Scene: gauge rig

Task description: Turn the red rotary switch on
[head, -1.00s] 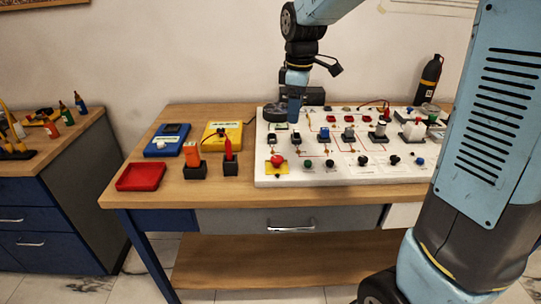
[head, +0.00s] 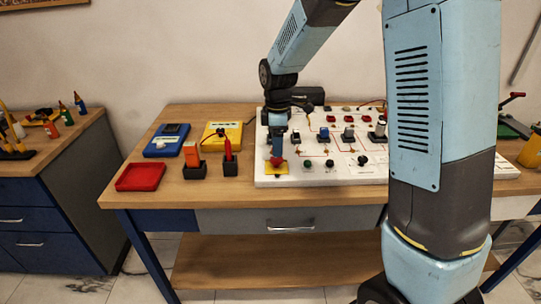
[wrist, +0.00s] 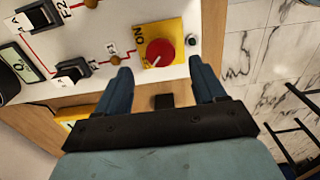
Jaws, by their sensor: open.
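The red rotary switch (wrist: 160,52) is a round red knob with a pale pointer line on a yellow plate (wrist: 150,33) marked ON, at the corner of the white panel. In the head view the red switch (head: 276,161) is at the panel's front left, partly covered by my gripper (head: 277,150). In the wrist view my gripper (wrist: 160,82) is open, with blue fingers on either side below the knob in the picture. The knob lies between the lines of the fingers, and nothing is held. Contact with the knob does not show.
The white panel (head: 330,177) carries several other switches and knobs; a small black knob (wrist: 191,39) is close beside the red one. A red tray (head: 140,177), a red holder tool (head: 228,150) and a yellow meter (head: 222,133) stand left on the table.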

